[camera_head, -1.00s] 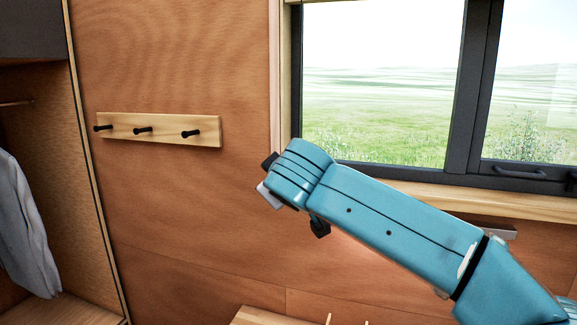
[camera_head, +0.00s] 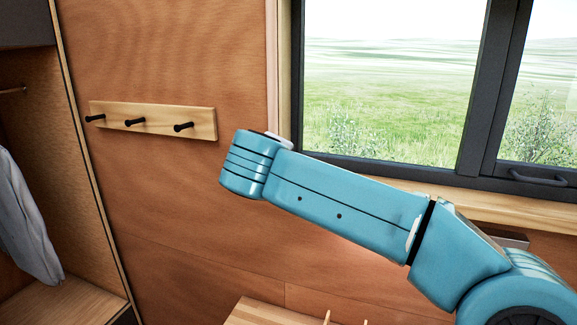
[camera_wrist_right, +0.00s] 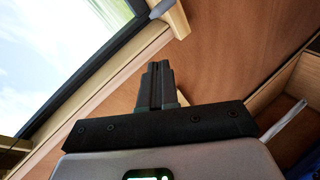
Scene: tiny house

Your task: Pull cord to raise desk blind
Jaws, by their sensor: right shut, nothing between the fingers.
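The window (camera_head: 390,90) is at the upper right of the head view, and the part in view is uncovered. I cannot make out a blind or its cord in either view. My right arm reaches in from the right, below the window, and its end is in front of the wooden wall left of the frame. My right gripper (camera_wrist_right: 157,84) shows in the right wrist view with its dark fingers shut and empty, near the window's wooden trim. The arm hides it in the head view. A small grey piece (camera_wrist_right: 161,9) sits by the trim; I cannot tell what it is. My left gripper is out of view.
A peg rail (camera_head: 152,120) with black pegs is on the wall close to the arm's end. A wooden sill (camera_head: 500,207) runs under the window. A wardrobe with a grey garment (camera_head: 25,225) stands at left. A wooden surface (camera_head: 262,313) is at the bottom.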

